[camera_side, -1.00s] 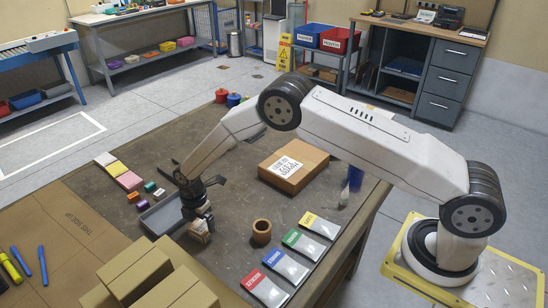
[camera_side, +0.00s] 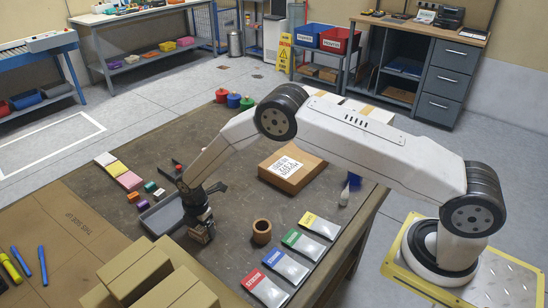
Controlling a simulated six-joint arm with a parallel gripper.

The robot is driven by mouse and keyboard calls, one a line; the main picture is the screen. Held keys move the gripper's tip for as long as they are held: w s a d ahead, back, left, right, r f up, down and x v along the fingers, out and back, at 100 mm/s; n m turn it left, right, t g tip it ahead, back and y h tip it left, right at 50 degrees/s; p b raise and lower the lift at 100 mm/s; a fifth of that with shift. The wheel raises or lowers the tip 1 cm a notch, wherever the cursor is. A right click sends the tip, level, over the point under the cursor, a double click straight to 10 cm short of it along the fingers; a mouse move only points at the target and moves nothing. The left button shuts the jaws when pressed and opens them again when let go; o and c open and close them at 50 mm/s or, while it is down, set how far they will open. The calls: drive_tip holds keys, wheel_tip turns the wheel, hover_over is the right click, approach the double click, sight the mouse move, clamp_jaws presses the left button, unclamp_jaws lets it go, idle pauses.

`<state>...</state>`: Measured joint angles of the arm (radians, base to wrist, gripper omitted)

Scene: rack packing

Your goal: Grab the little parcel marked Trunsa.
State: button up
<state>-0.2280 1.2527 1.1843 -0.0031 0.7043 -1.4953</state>
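My gripper (camera_side: 204,234) points down at the middle of the dark work table, between the grey tray and a brown ring-shaped cup. A small brown parcel (camera_side: 206,231) shows only in part at the fingers, mostly covered by them. I cannot read any name on it. I cannot tell whether the fingers are closed on it or only around it. A larger brown box (camera_side: 293,168) with a white printed label lies farther back on the table; its print is too small to read.
A grey tray (camera_side: 160,217) lies just left of my gripper, and the brown cup (camera_side: 262,231) stands close on the right. Several coloured packets (camera_side: 283,265) lie in a row at the front right. Cardboard boxes (camera_side: 135,272) stand at the front left.

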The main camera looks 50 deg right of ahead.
drive_tip(key=c, duration=0.3)
drive_tip(key=shift+r, duration=0.1)
drive_tip(key=shift+r, duration=0.65)
drive_tip(key=s+d+r, duration=0.2)
drive_tip(key=s+r, duration=0.9)
drive_tip(key=s, duration=0.2)
drive_tip(key=shift+s+d+r, duration=0.25)
drive_tip(key=shift+s+d, duration=0.05)
drive_tip(key=shift+s, duration=0.1)
